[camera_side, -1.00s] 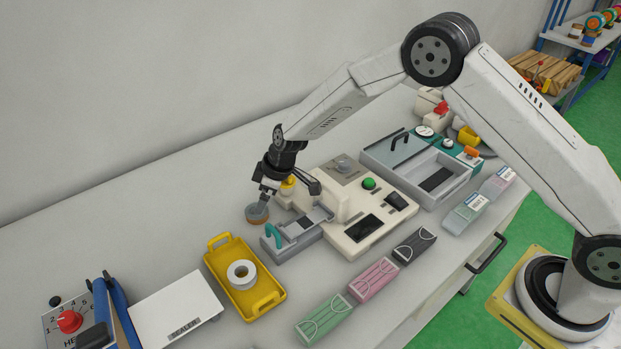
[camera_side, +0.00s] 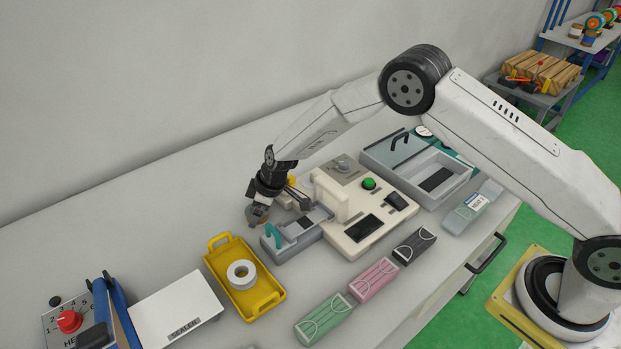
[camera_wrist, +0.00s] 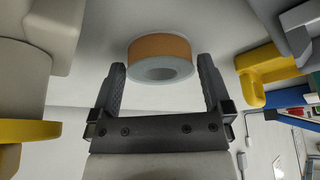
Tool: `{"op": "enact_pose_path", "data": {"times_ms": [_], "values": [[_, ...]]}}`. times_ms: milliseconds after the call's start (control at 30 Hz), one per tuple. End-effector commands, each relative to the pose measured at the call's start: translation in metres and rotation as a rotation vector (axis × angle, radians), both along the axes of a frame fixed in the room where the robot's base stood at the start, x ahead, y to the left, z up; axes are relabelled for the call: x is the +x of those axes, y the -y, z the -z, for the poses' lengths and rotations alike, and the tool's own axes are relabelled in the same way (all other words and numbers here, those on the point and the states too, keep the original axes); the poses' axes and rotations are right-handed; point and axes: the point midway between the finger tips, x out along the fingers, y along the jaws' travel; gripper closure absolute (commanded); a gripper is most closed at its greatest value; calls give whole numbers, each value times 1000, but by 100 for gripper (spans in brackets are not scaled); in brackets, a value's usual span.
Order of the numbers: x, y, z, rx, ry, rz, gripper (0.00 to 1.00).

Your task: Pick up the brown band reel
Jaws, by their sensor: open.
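The brown band reel (camera_wrist: 160,48) lies flat on the pale bench, with a brown outer band and a grey ring around a central hole. In the side view the reel (camera_side: 251,217) is mostly hidden behind my gripper (camera_side: 258,212), which is low over it. In the wrist view my gripper (camera_wrist: 162,85) is open, with one finger on each side of the near part of the reel. Nothing is held between the fingers. I cannot tell whether the fingertips touch the reel.
A yellow tray (camera_side: 272,303) with a white roll (camera_side: 242,274) stands in front of the reel. A grey fixture (camera_side: 290,250) and beige machine (camera_side: 352,238) are close on the right. Bare bench lies to the left and behind.

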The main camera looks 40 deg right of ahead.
Motion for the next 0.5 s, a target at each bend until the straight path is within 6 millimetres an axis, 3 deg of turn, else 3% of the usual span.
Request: {"op": "enact_pose_path", "data": {"times_ms": [467,500], "values": [[0,0,0,0,0,0,0],[0,0,0,0,0,0,13]]}}
